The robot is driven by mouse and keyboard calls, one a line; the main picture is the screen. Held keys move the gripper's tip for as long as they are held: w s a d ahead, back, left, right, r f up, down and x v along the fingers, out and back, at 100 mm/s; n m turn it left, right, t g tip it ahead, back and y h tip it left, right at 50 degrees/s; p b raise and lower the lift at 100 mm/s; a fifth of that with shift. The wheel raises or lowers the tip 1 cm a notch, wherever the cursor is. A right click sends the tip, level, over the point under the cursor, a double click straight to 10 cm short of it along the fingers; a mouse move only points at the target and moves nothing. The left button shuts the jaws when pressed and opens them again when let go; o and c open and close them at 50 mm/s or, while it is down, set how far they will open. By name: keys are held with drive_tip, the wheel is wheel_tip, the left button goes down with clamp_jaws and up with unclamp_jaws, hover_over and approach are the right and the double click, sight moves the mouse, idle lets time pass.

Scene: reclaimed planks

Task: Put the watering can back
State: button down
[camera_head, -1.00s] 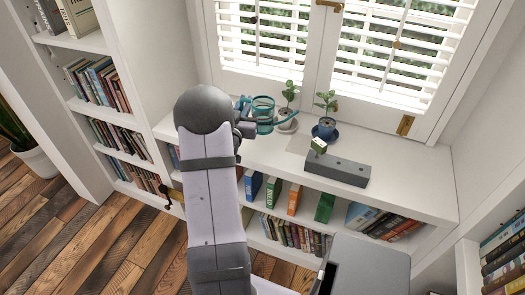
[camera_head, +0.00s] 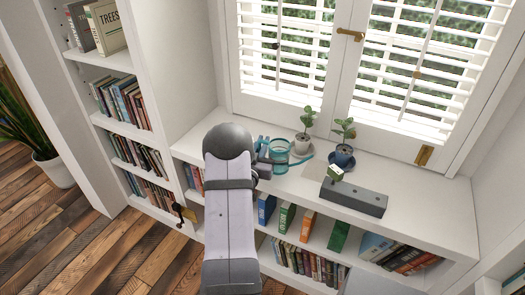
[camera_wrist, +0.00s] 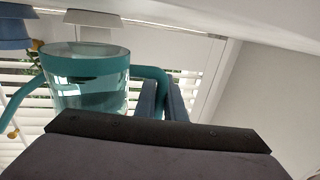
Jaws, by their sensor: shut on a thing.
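The teal watering can (camera_head: 279,150), with a clear body, is over the white sill top (camera_head: 230,150) near the window. It looks upright. I cannot tell whether its base touches the sill. My gripper (camera_head: 266,160) is shut on its handle, and my arm hides part of that side. In the wrist view the can (camera_wrist: 85,85) shows its teal band and clear wall, with the spout curving to the left. The gripper's fingers (camera_wrist: 165,100) close around the handle at its right.
A plant in a pale pot (camera_head: 304,146) stands close behind the can; a plant in a blue pot (camera_head: 343,158) stands to its right. Books (camera_head: 300,250) fill the shelves below.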

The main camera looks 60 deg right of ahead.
drive_tip(key=shift+f, duration=1.5)
drive_tip(key=shift+f, duration=0.1)
drive_tip(key=c, duration=2.3)
unclamp_jaws()
drive_tip(key=shift+f, duration=0.15)
drive_tip(key=o, duration=0.5)
drive_tip(key=shift+c, duration=0.2)
drive_tip(key=shift+r, duration=0.3)
drive_tip(key=shift+a+f, duration=0.1)
drive_tip(key=shift+a, duration=0.2)
drive_tip(key=s+a, duration=0.2)
drive_tip(key=a, duration=0.9)
drive_tip(key=shift+s+b, duration=0.15)
drive_tip(key=shift+b, duration=0.3)
